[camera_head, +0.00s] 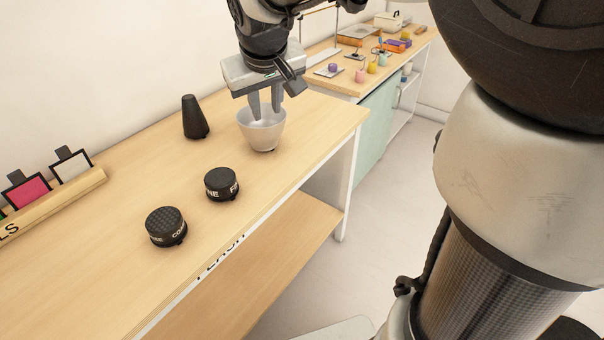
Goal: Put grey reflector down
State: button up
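The grey reflector (263,136) is a pale, bowl-shaped piece with its wide mouth up, over the right part of the wooden bench top. It appears upright and on or very close to the surface; contact underneath is not clear.
On the bench (110,275) stand a black cone (194,117) and two black round pieces, one nearer the middle (221,185) and one further left (166,227). A wooden rack with cards (60,205) is at left. A cluttered second table (325,85) stands behind.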

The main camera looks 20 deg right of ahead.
jog(key=s+d+f+m, duration=0.1)
jog(key=s, duration=1.1)
jog(key=s+f, duration=0.1)
jog(key=s, duration=1.1)
jog(key=shift+d+f+m+g+y, duration=0.3)
jog(key=shift+d+m+y, duration=0.05)
jog(key=shift+m+y, duration=0.05)
jog(key=shift+a, duration=0.15)
